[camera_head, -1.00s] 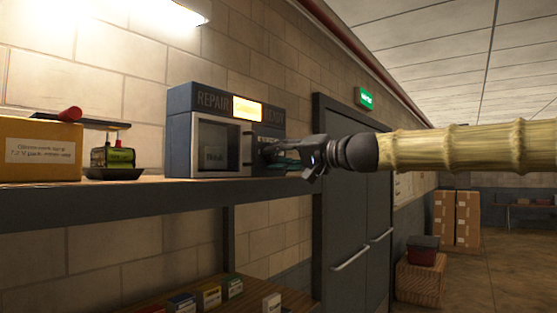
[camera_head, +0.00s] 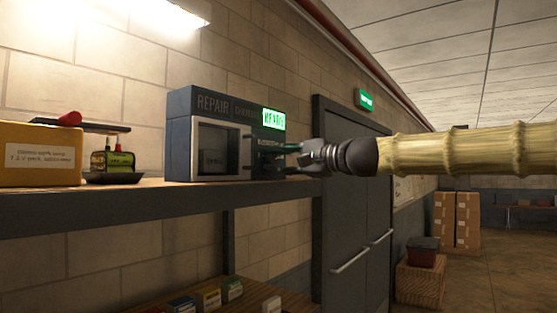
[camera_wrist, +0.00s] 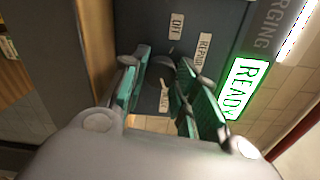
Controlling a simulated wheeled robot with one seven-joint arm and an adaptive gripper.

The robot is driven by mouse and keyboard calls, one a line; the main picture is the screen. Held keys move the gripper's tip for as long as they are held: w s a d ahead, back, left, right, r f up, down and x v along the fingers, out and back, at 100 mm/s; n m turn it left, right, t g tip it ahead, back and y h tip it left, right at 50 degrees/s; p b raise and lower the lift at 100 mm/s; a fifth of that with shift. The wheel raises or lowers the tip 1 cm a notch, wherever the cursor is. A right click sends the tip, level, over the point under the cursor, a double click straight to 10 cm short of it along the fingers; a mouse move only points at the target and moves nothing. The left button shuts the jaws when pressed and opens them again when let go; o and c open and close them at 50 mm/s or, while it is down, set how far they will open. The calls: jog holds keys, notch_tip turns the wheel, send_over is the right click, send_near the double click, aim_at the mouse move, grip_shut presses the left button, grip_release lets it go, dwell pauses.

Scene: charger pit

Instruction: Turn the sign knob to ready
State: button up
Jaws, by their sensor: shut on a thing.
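The sign box (camera_head: 180,145) is a dark grey box with a window, standing on the shelf against the wall. Its top strip reads REPAIR, a dim middle word and READY. The READY panel (camera_head: 274,119) is lit green; it also shows lit in the wrist view (camera_wrist: 241,88). My gripper (camera_head: 280,150) reaches the box's right front from the right. In the wrist view its green-padded fingers (camera_wrist: 163,72) are shut on the dark round knob (camera_wrist: 158,77). Labels OFF and REPAIR stand around the knob; a label between the fingers is too small to read. The fingers partly hide the knob.
The shelf (camera_head: 100,205) runs below the box. A yellow box (camera_head: 40,155) and a small battery-like item on a dark tray (camera_head: 113,165) stand at its left. A lower shelf holds several small boxes. Grey double doors (camera_head: 352,200) stand behind my arm.

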dwell(0.5)
jog(key=o, duration=1)
jog(key=shift+d, duration=0.1)
jog(key=v, duration=1.2)
jog(key=shift+w, duration=0.1)
